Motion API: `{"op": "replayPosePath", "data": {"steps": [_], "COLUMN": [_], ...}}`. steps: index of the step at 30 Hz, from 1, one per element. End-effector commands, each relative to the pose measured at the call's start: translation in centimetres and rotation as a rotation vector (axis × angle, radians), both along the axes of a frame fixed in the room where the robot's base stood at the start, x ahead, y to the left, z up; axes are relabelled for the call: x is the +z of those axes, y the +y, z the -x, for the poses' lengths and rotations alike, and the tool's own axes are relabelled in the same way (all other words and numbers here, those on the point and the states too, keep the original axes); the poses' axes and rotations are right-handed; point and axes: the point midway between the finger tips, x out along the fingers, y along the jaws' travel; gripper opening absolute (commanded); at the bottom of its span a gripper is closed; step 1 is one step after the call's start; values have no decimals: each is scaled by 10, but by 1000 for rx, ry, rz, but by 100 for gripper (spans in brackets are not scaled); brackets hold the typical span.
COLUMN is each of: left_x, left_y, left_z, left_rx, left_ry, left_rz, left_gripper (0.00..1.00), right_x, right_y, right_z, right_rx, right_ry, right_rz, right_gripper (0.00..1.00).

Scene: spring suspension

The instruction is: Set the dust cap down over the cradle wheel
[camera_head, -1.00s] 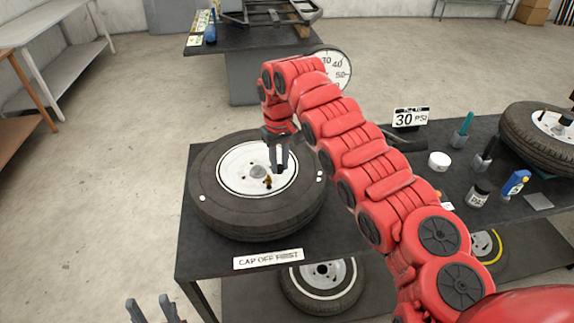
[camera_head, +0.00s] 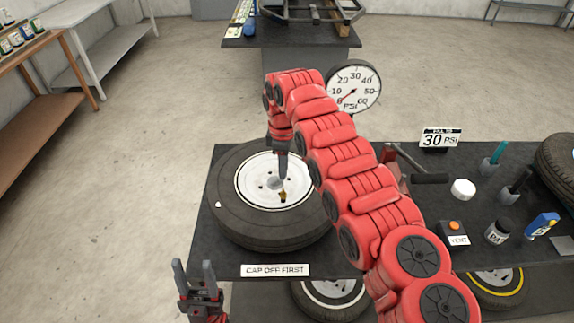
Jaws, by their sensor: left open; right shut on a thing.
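The cradle wheel (camera_head: 236,217) lies flat on the dark table's left side, its white rim (camera_head: 255,198) facing up. A small brass valve stem (camera_head: 283,196) stands on the rim beside the grey hub. My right gripper (camera_head: 283,176) points down just above the rim, close behind the valve stem. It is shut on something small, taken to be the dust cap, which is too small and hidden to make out. My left gripper (camera_head: 194,268) is open and empty, in front of the table at lower left.
My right arm crosses over the table. A pressure gauge (camera_head: 353,88) and a "30 PSI" sign (camera_head: 440,138) stand behind. A white round lid (camera_head: 463,189), a vent button box (camera_head: 456,232) and a dark jar (camera_head: 498,231) lie right. A "CAP OFF FIRST" label (camera_head: 275,270) is at the front edge.

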Motion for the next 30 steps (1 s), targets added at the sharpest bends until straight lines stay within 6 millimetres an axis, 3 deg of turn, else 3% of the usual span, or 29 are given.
{"op": "replayPosePath", "data": {"steps": [9, 21, 30], "left_x": [-13, -38, -41], "left_y": [0, 0, 0], "left_z": [0, 0, 0], "left_rx": [0, 0, 0], "left_ry": [0, 0, 0], "left_rz": [0, 0, 0], "left_gripper": [50, 50, 50], "right_x": [-4, -46, -52], "right_y": [-2, -1, -1], "right_z": [0, 0, 0], "right_rx": [2, 2, 1], "right_ry": [-2, -1, -2], "right_rz": [0, 0, 0], "right_gripper": [0, 0, 0]}}
